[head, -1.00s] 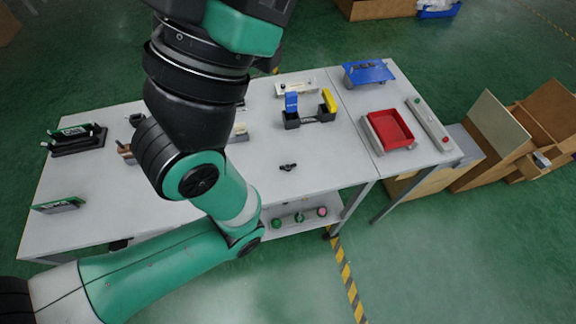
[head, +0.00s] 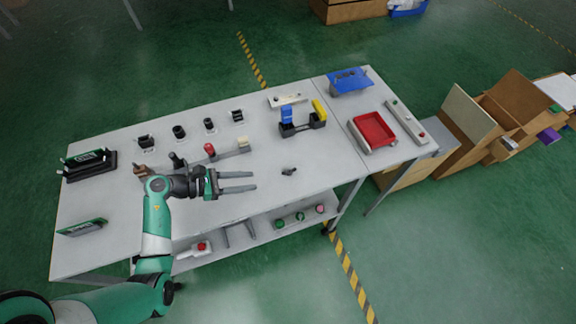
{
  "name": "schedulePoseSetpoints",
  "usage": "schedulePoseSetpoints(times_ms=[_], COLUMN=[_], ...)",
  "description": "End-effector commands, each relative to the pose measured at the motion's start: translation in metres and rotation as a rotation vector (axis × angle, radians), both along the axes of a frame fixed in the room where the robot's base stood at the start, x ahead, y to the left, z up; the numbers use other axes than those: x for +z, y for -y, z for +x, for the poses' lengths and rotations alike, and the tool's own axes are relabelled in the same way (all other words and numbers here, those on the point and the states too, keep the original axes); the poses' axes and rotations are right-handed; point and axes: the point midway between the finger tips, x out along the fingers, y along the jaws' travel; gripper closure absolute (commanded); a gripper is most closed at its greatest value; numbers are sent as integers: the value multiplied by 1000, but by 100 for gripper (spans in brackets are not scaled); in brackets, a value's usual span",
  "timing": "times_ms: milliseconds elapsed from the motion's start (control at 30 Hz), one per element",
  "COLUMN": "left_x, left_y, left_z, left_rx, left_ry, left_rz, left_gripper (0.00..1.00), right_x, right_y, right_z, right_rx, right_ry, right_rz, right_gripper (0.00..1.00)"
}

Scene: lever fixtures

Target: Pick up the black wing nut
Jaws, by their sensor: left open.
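The black wing nut (head: 289,171) lies on the grey table top (head: 310,160), right of the middle and near the front edge, small in the head view. My left gripper (head: 254,181) is open and empty, its two long grey fingers pointing right toward the wing nut. A short gap of bare table shows between the fingertips and the wing nut. The gripper's height above the table is hard to tell. My right gripper is not in view.
A fixture with blue and yellow levers (head: 302,120) stands behind the wing nut. A red tray (head: 372,130) and a blue fixture (head: 348,81) are to the right. A fixture with red and cream levers (head: 228,150) stands behind my gripper. Table around the wing nut is clear.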

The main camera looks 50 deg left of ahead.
Motion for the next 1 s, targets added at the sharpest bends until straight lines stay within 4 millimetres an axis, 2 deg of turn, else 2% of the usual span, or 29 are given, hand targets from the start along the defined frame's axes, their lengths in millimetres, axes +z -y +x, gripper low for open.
schedulePoseSetpoints(times_ms=[67, 200, 500, 767, 1000], left_x=[3, 0, -21, -24, -39], left_y=[-10, -10, 9, 13, 28], left_z=[-5, -2, 43, 54, 88], left_rx=[32, 33, 29, 32, 29], left_ry=[0, 3, 4, 5, 5], left_rz=[-2, 0, 1, 1, 2], left_gripper=[57, 57, 57, 57, 57], right_x=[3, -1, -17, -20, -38], right_y=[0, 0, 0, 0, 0], right_z=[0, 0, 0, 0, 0], right_rx=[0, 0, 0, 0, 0], right_ry=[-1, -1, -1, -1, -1], right_rz=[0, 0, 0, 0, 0], right_gripper=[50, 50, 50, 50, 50])
